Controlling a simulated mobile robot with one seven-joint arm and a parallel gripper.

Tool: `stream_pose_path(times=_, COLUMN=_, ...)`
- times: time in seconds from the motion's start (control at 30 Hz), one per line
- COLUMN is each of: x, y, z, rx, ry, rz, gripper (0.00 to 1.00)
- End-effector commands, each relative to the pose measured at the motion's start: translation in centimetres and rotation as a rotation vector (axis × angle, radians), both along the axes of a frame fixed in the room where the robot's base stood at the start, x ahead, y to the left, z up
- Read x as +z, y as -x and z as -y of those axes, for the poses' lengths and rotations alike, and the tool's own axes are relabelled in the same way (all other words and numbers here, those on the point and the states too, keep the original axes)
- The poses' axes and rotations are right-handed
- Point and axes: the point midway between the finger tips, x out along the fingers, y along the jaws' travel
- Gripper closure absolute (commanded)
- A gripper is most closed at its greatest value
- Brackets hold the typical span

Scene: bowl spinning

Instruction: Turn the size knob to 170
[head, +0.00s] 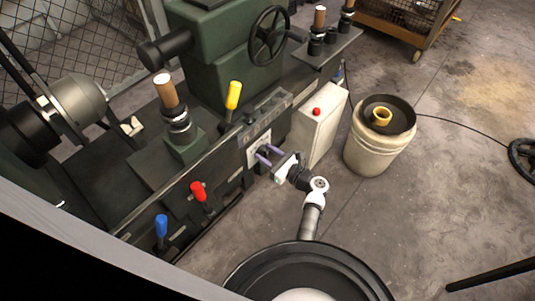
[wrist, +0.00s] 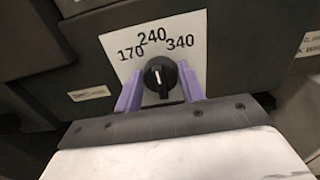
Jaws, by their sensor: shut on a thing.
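The size knob (wrist: 160,78) is a round black dial with a white pointer line. The pointer stands nearly upright, roughly towards 240. My gripper (wrist: 160,86) has its two purple fingers on either side of the knob, shut on it. In the head view my gripper (head: 268,153) reaches the plate on the front of the green machine (head: 215,75). The knob is small and partly hidden by the fingers there.
A yellow-handled lever (head: 233,95) stands up left of my gripper, with red (head: 198,190) and blue (head: 161,226) levers lower left. A white box with a red button (head: 317,111) and a pale bucket (head: 375,150) stand to the right. The floor beyond is mostly open.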

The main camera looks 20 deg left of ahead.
Motion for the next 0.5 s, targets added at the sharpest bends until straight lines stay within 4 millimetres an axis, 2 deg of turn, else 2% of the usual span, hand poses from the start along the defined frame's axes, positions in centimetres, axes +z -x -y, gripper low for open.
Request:
stream_pose_path(times=0.27, x=-0.25, y=0.08, z=-0.01, rx=0.000, ry=0.039, rz=0.107, gripper=0.84)
stream_pose_path(times=0.5, x=-0.40, y=0.13, z=0.02, rx=-0.001, ry=0.106, rz=0.290, gripper=0.84)
